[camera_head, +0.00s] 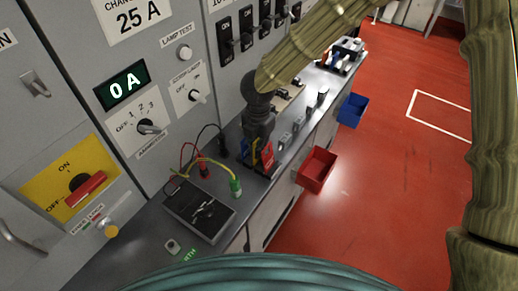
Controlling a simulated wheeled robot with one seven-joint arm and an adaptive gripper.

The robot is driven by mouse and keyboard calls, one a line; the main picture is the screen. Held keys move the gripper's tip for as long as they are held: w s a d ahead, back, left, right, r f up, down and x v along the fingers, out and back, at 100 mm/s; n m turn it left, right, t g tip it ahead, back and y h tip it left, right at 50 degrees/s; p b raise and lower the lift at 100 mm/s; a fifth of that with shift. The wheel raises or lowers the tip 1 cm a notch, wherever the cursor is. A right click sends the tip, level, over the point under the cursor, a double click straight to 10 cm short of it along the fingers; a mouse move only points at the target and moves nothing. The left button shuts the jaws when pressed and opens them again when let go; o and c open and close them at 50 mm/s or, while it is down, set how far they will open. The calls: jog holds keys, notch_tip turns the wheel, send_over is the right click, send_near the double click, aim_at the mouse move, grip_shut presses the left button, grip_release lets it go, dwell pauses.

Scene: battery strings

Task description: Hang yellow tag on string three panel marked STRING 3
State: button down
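My gripper (257,150) points down over the grey bench beside the cabinet front. Small yellow, red and blue pieces show around its fingertips. I cannot tell whether one of them is the yellow tag, whether it is held, or whether the fingers are open or shut. No panel reading STRING 3 can be made out in this view. A row of black ON switches (226,42) is on the cabinet behind my arm, and my arm hides part of that area.
A flat black device (200,209) with red and yellow leads lies on the bench. A green cylinder (235,187) stands beside it. A red bin (316,169) and a blue bin (353,110) hang off the bench front. A red-handled switch (83,188) juts from the cabinet. The red floor is open.

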jog(key=shift+f+p, duration=0.6)
jog(key=shift+f, duration=0.35)
jog(key=shift+f, duration=0.15)
jog(key=c, duration=1.6)
grip_release()
jog(key=shift+c, duration=0.2)
jog(key=shift+f+b, duration=0.2)
jog(key=shift+b, duration=0.3)
notch_tip(320, 180, up, 11)
jog(key=b, duration=0.3)
jog(key=shift+d, duration=0.1)
